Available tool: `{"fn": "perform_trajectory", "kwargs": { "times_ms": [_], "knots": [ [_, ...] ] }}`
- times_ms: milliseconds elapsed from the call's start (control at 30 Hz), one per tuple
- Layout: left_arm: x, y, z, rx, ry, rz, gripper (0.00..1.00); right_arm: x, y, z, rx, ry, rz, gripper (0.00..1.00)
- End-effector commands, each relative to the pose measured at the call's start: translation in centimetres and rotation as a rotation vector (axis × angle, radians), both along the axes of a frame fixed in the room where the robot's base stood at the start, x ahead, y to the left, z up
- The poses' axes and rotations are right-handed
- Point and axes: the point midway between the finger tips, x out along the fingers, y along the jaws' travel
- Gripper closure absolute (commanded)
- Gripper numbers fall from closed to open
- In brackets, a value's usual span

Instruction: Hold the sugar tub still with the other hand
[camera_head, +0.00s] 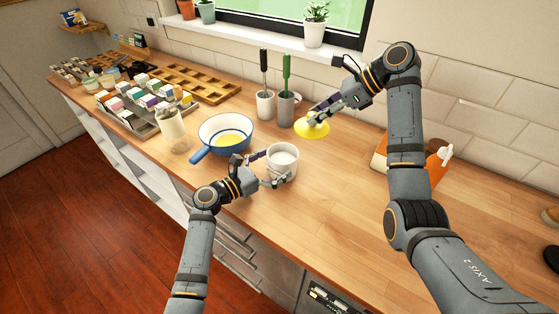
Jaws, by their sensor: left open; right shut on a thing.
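The sugar tub (282,174) is a white, round, open tub with white contents, upright on the wooden counter. My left gripper (275,167) is open, with one finger on each side of the tub's left part. I cannot tell whether the fingers touch it. My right gripper (312,118) is shut on a yellow round lid (313,132), behind and right of the tub. I cannot tell whether the lid rests on the counter.
A blue pan (202,137) with yellow contents is left of the tub. Two utensil holders (286,108) stand behind. A clear jar (175,135) and a tray of boxes (150,130) lie further left. The counter right of the tub is clear.

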Motion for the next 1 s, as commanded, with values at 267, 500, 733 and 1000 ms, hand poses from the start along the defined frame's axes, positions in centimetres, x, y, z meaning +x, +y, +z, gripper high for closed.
{"fn": "perform_trajectory", "kwargs": {
  "times_ms": [267,500,733,1000],
  "knots": [
    [-4.4,5.2,-0.2,0.008,0.003,-0.001,0.00,0.0,0.0,0.0,0.000,0.000,0.000,1.00],
    [-6.4,7.7,-0.1,0.004,0.002,-0.001,0.00,0.0,0.0,0.0,0.000,0.000,0.000,1.00],
    [-6.6,7.9,-0.1,0.002,0.002,-0.002,0.00,0.0,0.0,0.0,0.000,0.000,0.000,1.00],
    [-6.6,7.9,-0.1,0.002,0.002,-0.002,0.00,0.0,0.0,0.0,0.000,0.000,0.000,1.00]
  ]
}}
